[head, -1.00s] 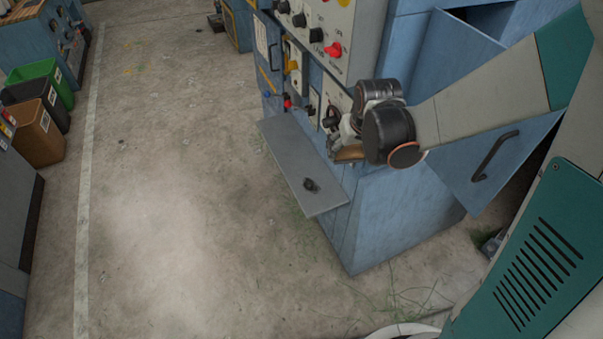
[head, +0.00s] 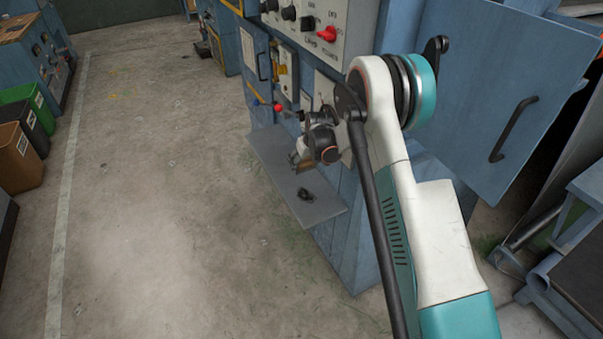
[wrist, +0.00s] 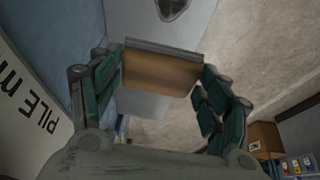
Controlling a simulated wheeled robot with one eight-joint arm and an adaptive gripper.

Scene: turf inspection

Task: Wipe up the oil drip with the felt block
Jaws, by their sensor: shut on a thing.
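The felt block (wrist: 160,72), tan with a grey strip along one long edge, is held between the two green-padded fingers of my gripper (wrist: 160,85) in the wrist view. In the head view my gripper (head: 303,158) is small and partly hidden by the wrist, above the grey shelf (head: 265,155). The oil drip (head: 306,194) is a dark patch on the shelf near its front end, and it also shows at the top edge of the wrist view (wrist: 172,8). The block appears apart from the drip.
The shelf juts from a blue cabinet with a control panel (head: 345,25) of knobs and a red switch. An open blue door (head: 490,90) stands at right. A grey-topped bench (head: 575,270) is at lower right. Bins (head: 22,150) stand far left; the floor between is clear.

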